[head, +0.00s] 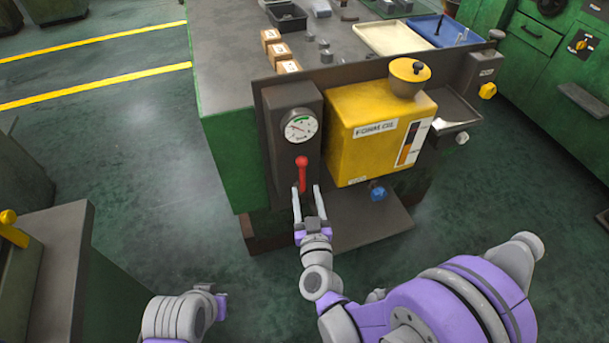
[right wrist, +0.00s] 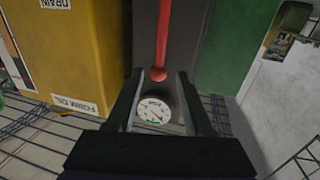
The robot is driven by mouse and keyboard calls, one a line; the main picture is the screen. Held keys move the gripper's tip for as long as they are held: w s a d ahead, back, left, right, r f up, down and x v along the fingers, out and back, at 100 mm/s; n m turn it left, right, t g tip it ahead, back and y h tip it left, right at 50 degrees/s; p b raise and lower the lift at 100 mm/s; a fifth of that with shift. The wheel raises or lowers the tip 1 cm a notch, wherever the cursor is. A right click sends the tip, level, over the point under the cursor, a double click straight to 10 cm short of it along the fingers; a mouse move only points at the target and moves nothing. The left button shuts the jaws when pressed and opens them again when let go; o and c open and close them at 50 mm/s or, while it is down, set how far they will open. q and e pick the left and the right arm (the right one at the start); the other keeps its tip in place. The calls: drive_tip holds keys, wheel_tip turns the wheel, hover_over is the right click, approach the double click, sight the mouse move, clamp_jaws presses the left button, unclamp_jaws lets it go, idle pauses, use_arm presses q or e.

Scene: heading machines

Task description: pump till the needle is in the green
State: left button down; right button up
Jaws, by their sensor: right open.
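The red pump lever (head: 302,172) with a round knob stands on the dark panel below the pressure gauge (head: 300,126). The gauge has a white dial with a green arc at its top; its thin needle seems to point left of the green. My right gripper (head: 306,188) is open, with its fingers either side of the lever's lower part in the head view. In the right wrist view, upside down, the lever (right wrist: 163,38) ends in its knob between the open fingertips (right wrist: 160,76), with the gauge (right wrist: 152,110) beyond. Contact cannot be told.
A yellow oil tank (head: 365,135) is right of the panel, with a blue knob (head: 378,194) below it. Small boxes (head: 278,52), a cream tray (head: 392,38) and a blue tray (head: 440,30) are on the machine top.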

sight(303, 171)
drive_tip(key=w, duration=0.6)
drive_tip(key=shift+w+a, duration=0.35)
clamp_jaws()
idle(1.1)
